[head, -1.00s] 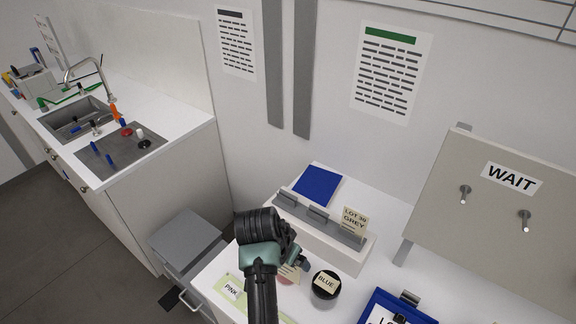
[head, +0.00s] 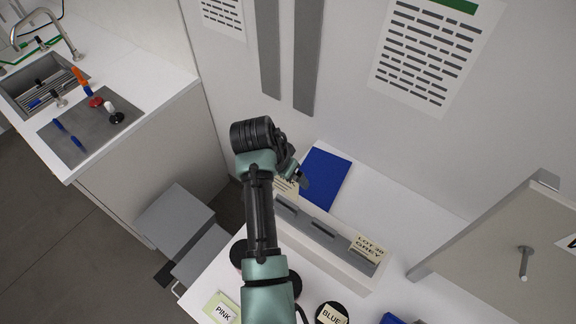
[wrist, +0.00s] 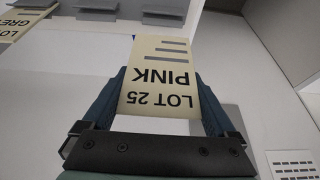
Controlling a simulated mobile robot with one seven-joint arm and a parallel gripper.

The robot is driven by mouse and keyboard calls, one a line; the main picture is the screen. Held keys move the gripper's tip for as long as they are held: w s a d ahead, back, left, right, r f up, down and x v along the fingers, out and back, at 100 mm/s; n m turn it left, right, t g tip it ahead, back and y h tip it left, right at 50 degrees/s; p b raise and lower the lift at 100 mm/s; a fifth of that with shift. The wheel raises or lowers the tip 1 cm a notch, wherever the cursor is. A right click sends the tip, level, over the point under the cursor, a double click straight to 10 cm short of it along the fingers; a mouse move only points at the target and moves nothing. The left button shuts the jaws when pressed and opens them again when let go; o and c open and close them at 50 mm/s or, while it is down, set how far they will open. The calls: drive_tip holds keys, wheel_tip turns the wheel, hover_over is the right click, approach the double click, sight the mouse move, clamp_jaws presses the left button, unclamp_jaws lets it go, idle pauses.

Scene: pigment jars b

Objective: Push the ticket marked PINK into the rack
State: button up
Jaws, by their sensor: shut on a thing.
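My gripper (wrist: 160,105) is shut on a cream ticket (wrist: 163,75), which reads LOT 25 PINK upside down in the wrist view. In the head view the ticket (head: 284,187) shows as a small piece beside my gripper (head: 297,182), partly hidden by it. The white rack (head: 340,264) has a row of grey holders and lies below and to the right of the gripper. The ticket is by the rack's left end; I cannot tell if it touches. A LOT 30 GREY ticket (head: 367,246) stands at the rack's right end; it also shows in the wrist view (wrist: 20,25).
A blue pad (head: 325,178) lies behind the rack. A BLUE jar (head: 332,314), other dark round jars partly behind my arm, and a PINK label (head: 223,313) are at the front. A board with pegs (head: 500,245) stands at right. A grey stool (head: 176,217) stands left of the table.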

sight(286, 190)
drive_tip(key=shift+s+r+p, duration=0.15)
drive_tip(key=shift+s+p, duration=0.05)
drive_tip(key=shift+p, duration=0.1)
wheel_tip(286, 190, down, 4)
drive_tip(key=b, duration=0.2)
drive_tip(key=shift+w+r+b, duration=0.1)
drive_tip(key=shift+r+b, duration=0.15)
drive_tip(key=shift+b, duration=0.05)
drive_tip(key=shift+w+f+b, duration=0.1)
drive_tip(key=shift+f+b, duration=0.2)
drive_tip(key=shift+f, duration=0.2)
drive_tip(key=shift+f, duration=0.2)
drive_tip(key=shift+f+b, duration=1.45)
drive_tip(key=shift+f, duration=0.4)
